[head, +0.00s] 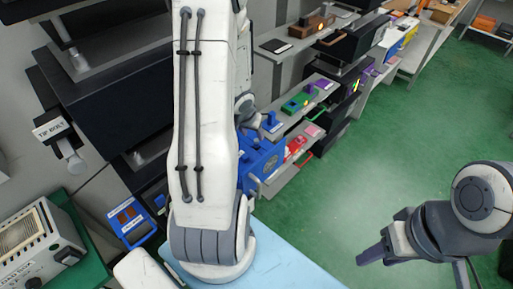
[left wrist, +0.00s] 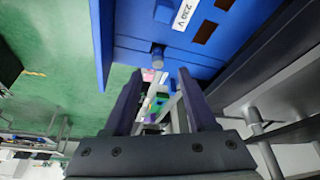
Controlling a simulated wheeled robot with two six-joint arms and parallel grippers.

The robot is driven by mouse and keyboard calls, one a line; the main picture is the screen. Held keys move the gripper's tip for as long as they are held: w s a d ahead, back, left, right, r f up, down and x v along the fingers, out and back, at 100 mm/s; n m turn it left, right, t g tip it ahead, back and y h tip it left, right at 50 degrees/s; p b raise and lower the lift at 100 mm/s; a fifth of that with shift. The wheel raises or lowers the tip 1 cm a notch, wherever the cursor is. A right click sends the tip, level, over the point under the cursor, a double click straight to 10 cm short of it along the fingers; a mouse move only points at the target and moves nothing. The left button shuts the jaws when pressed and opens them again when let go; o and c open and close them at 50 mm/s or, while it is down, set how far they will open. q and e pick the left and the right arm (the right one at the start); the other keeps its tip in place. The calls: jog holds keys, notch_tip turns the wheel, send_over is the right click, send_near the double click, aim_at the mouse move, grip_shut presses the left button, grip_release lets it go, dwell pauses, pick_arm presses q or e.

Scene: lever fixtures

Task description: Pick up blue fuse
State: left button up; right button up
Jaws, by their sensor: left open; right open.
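A blue panel (left wrist: 130,45) with a "230 V" label (left wrist: 185,14) and dark brown slots fills the top of the left wrist view. A small grey peg (left wrist: 157,56) and a blue block (left wrist: 165,12) show on it; I cannot tell which part is the fuse. My left gripper (left wrist: 160,85) is open and empty, its two dark fingers pointing toward the panel with the peg between and beyond them. In the head view my left arm hides that gripper. A blue fixture (head: 263,162) stands partly behind the arm. My right gripper (head: 372,256) is open and empty over the floor, away from the fixtures.
A blue box with brown slots (head: 130,218) lies at the left, beside a grey metal device (head: 38,245) on a green base. Shelves with green (head: 297,102), red (head: 294,147) and purple items run back to the right. Green floor is free at the right.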

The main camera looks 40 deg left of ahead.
aim_at(256, 140)
pick_arm(q)
jog(key=b+x, duration=0.3)
jog(key=x, duration=0.4)
jog(key=shift+w+d, duration=0.1)
jog(key=shift+w, duration=0.05)
grip_shut()
